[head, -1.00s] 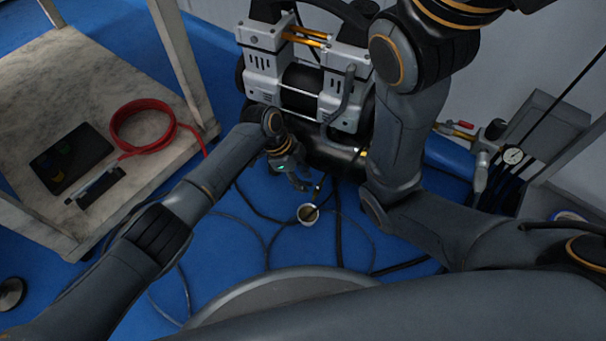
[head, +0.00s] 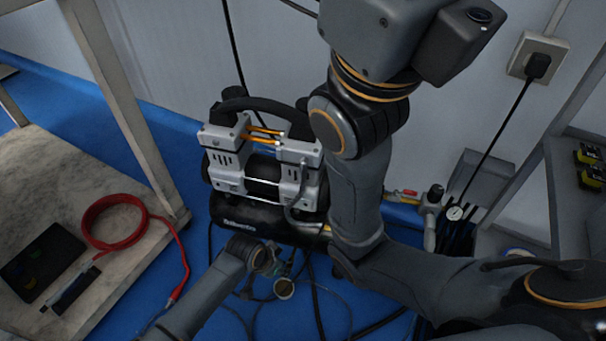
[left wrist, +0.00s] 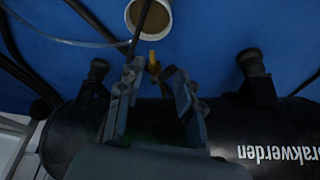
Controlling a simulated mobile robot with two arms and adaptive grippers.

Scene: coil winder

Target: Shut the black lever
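The black air compressor (head: 262,180) stands on the blue floor, with its dark tank (head: 250,217) at the bottom. My left gripper (head: 275,264) is low in front of the tank. In the left wrist view, my left gripper (left wrist: 154,80) is open, one finger on each side of a small brass fitting (left wrist: 153,64). A small dark piece (left wrist: 170,71) sits beside the fitting, near the right finger; I cannot tell whether it is the black lever. Contact with the fingers cannot be told. My right arm rises in front of the compressor's right side; its gripper is out of view.
A small cup (head: 284,288) stands on the floor by the left gripper, among dark cables. A table (head: 60,215) with a red hose (head: 100,242) is at left. A red-handled valve (head: 407,193) and a gauge (head: 454,213) are at right.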

